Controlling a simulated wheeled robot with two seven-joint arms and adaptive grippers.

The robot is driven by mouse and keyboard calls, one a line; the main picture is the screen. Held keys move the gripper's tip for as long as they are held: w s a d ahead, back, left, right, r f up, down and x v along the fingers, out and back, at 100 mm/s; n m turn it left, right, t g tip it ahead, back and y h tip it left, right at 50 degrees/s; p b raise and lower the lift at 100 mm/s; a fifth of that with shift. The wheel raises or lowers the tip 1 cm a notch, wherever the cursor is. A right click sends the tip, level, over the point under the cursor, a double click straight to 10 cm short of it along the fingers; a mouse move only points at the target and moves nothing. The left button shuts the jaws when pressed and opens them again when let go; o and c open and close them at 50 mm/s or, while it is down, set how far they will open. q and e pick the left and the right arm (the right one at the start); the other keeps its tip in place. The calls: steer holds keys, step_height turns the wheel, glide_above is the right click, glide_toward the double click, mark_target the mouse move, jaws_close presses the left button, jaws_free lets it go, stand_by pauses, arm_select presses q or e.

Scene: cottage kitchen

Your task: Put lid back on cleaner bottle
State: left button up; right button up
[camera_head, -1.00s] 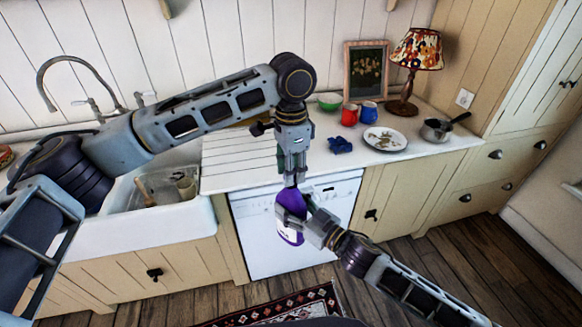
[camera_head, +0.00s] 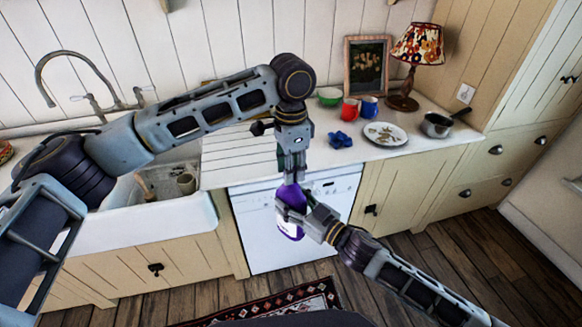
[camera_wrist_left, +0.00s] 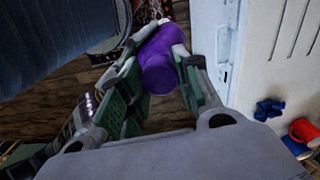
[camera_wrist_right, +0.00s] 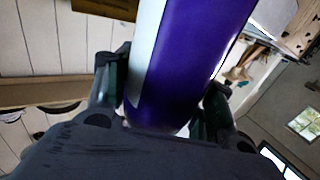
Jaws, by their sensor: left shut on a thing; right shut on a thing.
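The purple cleaner bottle (camera_head: 291,230) with a pale label hangs in the air in front of the dishwasher. My right gripper (camera_head: 306,213) is shut on its body from the right; the bottle also fills the right wrist view (camera_wrist_right: 190,60) between the fingers. My left gripper (camera_head: 292,178) points down at the bottle's top, shut on the purple lid (camera_wrist_left: 160,70), which sits between the pads in the left wrist view. Lid and bottle are in line and look very close or touching. The same purple colour and the fingers hide the seam, so I cannot tell whether it is seated.
Behind is a white counter with a sink (camera_head: 140,225), a blue crumpled item (camera_head: 340,141), red mug (camera_head: 350,109), blue mug (camera_head: 370,106), plate (camera_head: 385,134), saucepan (camera_head: 436,126) and lamp (camera_head: 415,50). The white dishwasher (camera_head: 275,250) is close behind the bottle. A patterned rug lies below.

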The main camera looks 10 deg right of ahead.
arm_select(q)
steer(key=shift+f, duration=0.55)
stand_by(0.4)
steer(key=shift+m, duration=2.2)
steer(key=m, duration=0.4)
steer(key=shift+m, duration=0.3)
steer(key=m, duration=1)
steer(key=shift+w+m, duration=0.1)
steer(key=shift+m, duration=0.2)
steer(key=m, duration=1.3)
